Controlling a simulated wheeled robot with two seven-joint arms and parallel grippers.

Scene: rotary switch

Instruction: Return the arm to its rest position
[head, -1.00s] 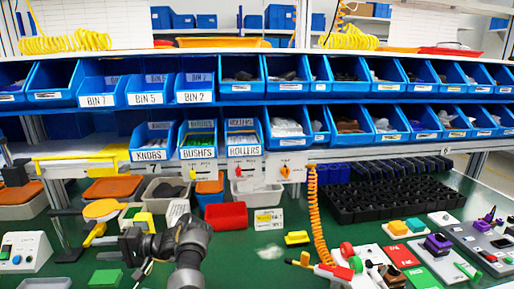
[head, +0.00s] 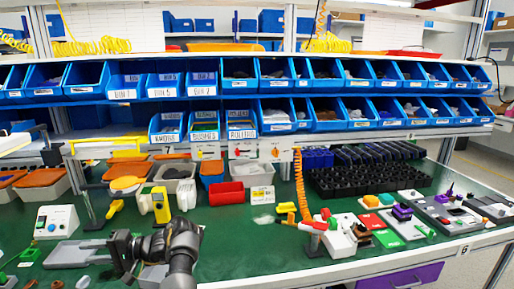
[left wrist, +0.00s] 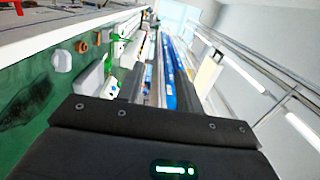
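My left gripper (head: 119,250) is dark and sits low at the left, over the front part of the green bench, well apart from the switches. Its fingertips are not clear, and nothing is seen held. My right gripper is not in view.
The green bench (head: 235,256) has clear room at its front middle. A white control box (head: 56,222), a yellow device (head: 160,204) and a red bin (head: 226,192) stand around my left arm. A coiled orange hose (head: 301,185) hangs at the middle. Black trays (head: 365,179) lie right.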

